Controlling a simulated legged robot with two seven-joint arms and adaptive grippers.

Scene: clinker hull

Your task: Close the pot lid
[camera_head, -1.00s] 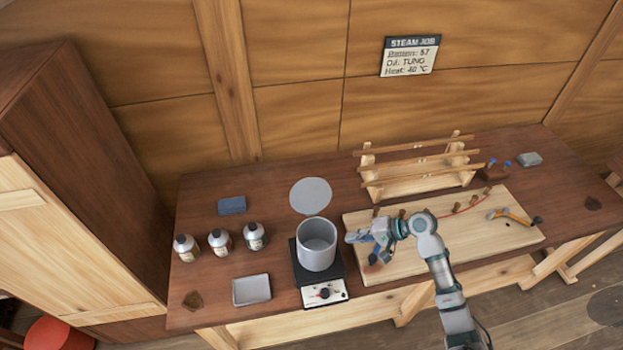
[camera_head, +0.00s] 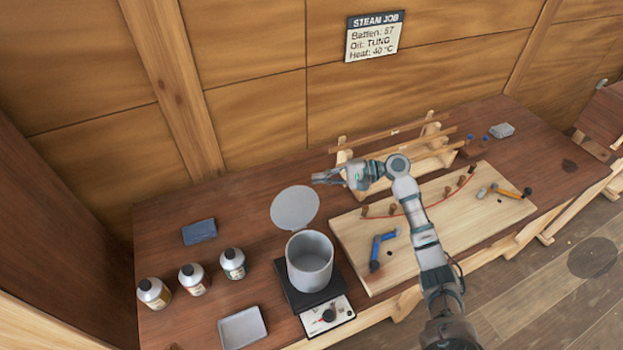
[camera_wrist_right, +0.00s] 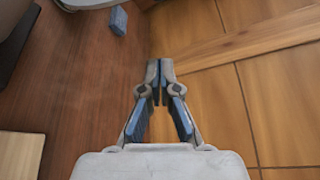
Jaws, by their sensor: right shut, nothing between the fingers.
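The pot (camera_head: 310,262) is a grey open cylinder standing on a black hotplate (camera_head: 290,292). Its mouth is uncovered and the inside looks empty. The lid, a round flat grey disc (camera_head: 295,208), shows just behind the pot's rim; whether it is joined to the pot is unclear. My right gripper (camera_head: 316,179) is shut and empty, pointing left, just beyond the lid's upper right edge in the head view. The closed fingers (camera_wrist_right: 160,70) also show in the right wrist view. A pale edge at that view's top may be the lid. My left gripper is out of view.
A wooden rack (camera_head: 400,150) stands behind my right arm. A pale board (camera_head: 450,225) with a blue-handled tool (camera_head: 380,248) lies right of the pot. Several bottles (camera_head: 193,278), a grey tray (camera_head: 242,327) and a blue block (camera_head: 199,231) are to the left.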

